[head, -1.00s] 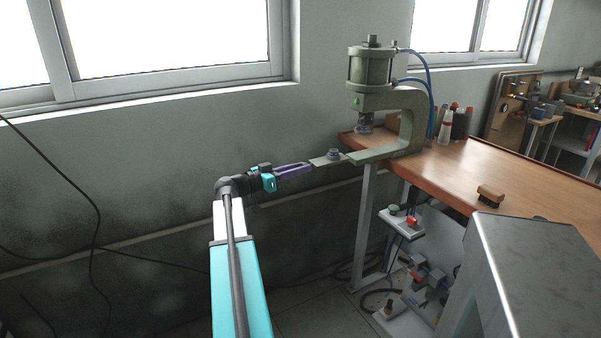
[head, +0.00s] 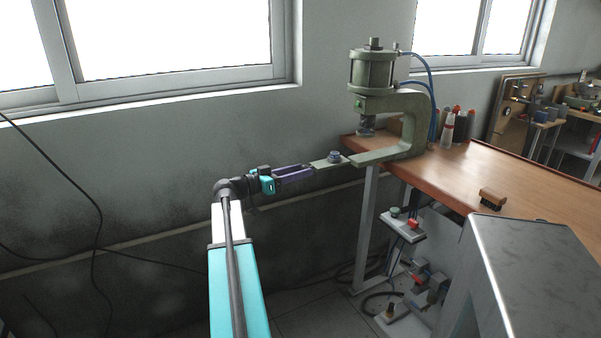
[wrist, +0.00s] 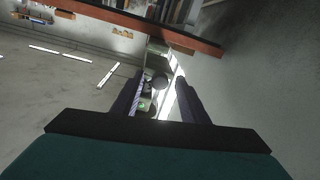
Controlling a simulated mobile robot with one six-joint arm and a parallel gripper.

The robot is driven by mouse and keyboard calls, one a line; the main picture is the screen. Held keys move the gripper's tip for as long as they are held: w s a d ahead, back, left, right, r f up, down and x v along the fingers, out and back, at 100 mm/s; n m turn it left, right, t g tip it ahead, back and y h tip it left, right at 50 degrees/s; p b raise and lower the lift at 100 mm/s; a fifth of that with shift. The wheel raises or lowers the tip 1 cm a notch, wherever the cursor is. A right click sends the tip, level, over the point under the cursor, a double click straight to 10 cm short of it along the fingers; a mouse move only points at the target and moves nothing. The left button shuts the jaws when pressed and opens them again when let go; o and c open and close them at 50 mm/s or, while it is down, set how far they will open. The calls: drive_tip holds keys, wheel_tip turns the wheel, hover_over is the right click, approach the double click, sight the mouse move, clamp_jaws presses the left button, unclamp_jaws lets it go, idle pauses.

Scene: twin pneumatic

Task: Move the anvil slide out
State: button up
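The pneumatic press (head: 410,125) is a green C-frame with an upright cylinder at the table's left end. Its flat anvil slide (head: 320,163) sticks out to the left past the table edge. A round grey anvil (head: 334,157) sits on it, left of the press ram (head: 366,130). My gripper (head: 312,170) has dark purple fingers at the slide's outer left end. In the wrist view, the fingers of my gripper (wrist: 161,88) stand apart, with a round dark piece (wrist: 160,82) seen between them. Whether the fingers touch the slide cannot be told.
The wooden workbench (head: 530,190) holds a brush (head: 492,198) and several bottles (head: 458,126). A blue hose (head: 431,90) runs beside the press. A small shelf (head: 402,226) with a red button hangs below the bench.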

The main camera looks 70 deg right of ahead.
drive_tip(key=v, duration=1.3)
drive_tip(key=shift+b, duration=0.45)
